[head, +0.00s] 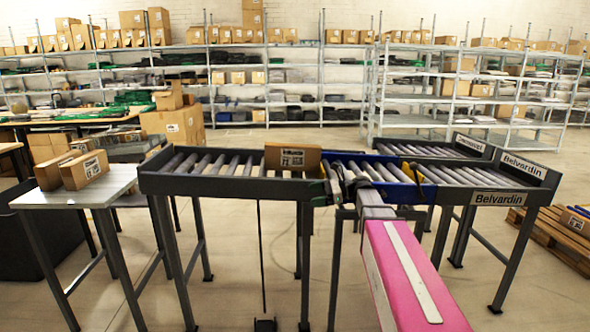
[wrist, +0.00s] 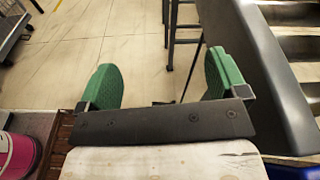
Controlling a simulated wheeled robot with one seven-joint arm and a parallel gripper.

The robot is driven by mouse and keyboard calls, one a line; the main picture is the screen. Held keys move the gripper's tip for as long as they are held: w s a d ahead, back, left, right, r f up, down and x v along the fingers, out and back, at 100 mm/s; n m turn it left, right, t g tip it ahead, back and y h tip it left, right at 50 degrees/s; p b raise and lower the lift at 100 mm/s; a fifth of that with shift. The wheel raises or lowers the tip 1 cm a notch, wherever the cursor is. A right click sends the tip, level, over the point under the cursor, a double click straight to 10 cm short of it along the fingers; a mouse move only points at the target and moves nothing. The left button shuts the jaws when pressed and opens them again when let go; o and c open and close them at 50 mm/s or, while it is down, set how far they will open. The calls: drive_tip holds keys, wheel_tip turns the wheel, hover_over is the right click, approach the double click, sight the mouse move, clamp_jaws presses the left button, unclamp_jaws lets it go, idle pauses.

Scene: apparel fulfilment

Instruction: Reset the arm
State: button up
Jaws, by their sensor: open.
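My gripper (wrist: 162,78) shows in the wrist view with its two green fingers wide apart and nothing between them. Floor and metal legs show beyond the fingers. In the head view my arm reaches forward from the lower right, over the conveyor's blue-sided section (head: 385,172). My gripper is small there and partly hidden by the wrist, close to the right end of a cardboard box (head: 293,158). The box rests at the far edge of the roller conveyor (head: 220,184). Whether the gripper touches anything there I cannot tell.
A small table (head: 110,180) at left holds cardboard boxes (head: 84,169). A pallet (head: 560,237) lies at far right. Stocked shelves (head: 290,90) line the back wall. Open floor lies in front of the conveyor.

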drive_tip(key=s+f+n+h, duration=0.4)
drive_tip(key=s+f+h, duration=0.15)
drive_tip(key=f, duration=0.65)
drive_tip(key=s+d+f+n+h, duration=1)
drive_tip(key=s+d+f+n, duration=0.1)
drive_tip(key=s+f, duration=0.3)
drive_tip(key=shift+f+n, duration=0.5)
drive_tip(key=shift+f, duration=0.2)
